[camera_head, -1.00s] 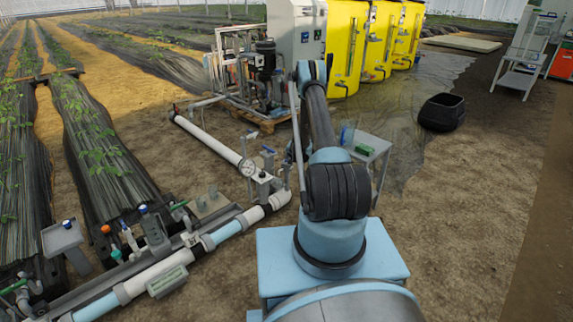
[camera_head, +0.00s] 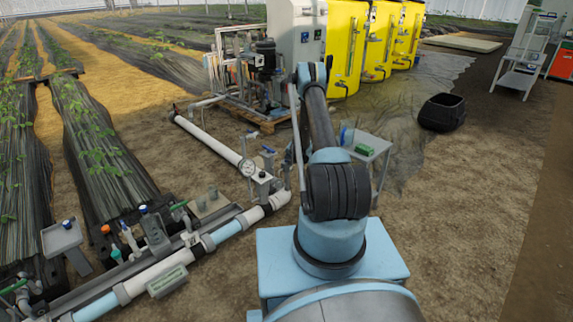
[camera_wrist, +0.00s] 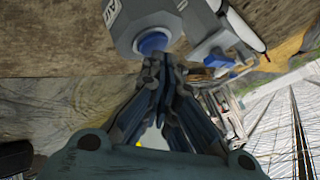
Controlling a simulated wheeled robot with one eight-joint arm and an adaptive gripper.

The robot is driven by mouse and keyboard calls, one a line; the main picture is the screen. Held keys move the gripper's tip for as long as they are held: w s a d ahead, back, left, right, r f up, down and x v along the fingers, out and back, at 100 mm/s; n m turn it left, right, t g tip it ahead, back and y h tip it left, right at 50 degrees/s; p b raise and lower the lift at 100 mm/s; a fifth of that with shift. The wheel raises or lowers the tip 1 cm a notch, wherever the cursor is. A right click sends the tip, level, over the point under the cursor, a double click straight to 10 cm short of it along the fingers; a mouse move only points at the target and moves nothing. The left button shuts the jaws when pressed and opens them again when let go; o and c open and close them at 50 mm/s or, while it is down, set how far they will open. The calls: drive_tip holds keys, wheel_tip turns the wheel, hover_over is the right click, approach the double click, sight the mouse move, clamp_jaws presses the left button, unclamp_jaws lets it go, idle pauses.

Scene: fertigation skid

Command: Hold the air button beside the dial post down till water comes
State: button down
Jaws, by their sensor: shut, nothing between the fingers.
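The air button (camera_wrist: 153,42) is a round blue cap on a grey housing (camera_wrist: 128,18) with a partly visible label, at the top of the wrist view. My gripper (camera_wrist: 153,62) is shut and empty, its fingertips at the button's near edge. I cannot tell whether they touch it or whether it is pressed in. In the head view, the round white dial (camera_head: 248,167) stands above the white pipe, left of my arm. My arm hides the gripper there. The button cannot be made out clearly in that view. No water shows.
Blue-handled valves (camera_head: 267,150) stand close to the dial. The long white pipe (camera_head: 208,138) runs past it along the ground. A small grey table (camera_head: 372,145) stands right of my arm, and a black tub (camera_head: 441,112) beyond it. Bare soil lies open at the right.

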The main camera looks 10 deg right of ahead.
drive_tip(key=shift+f, duration=0.4)
idle(0.5)
drive_tip(key=shift+r, duration=0.15)
idle(3.3)
drive_tip(key=shift+r, duration=0.65)
drive_tip(key=shift+r, duration=2.5)
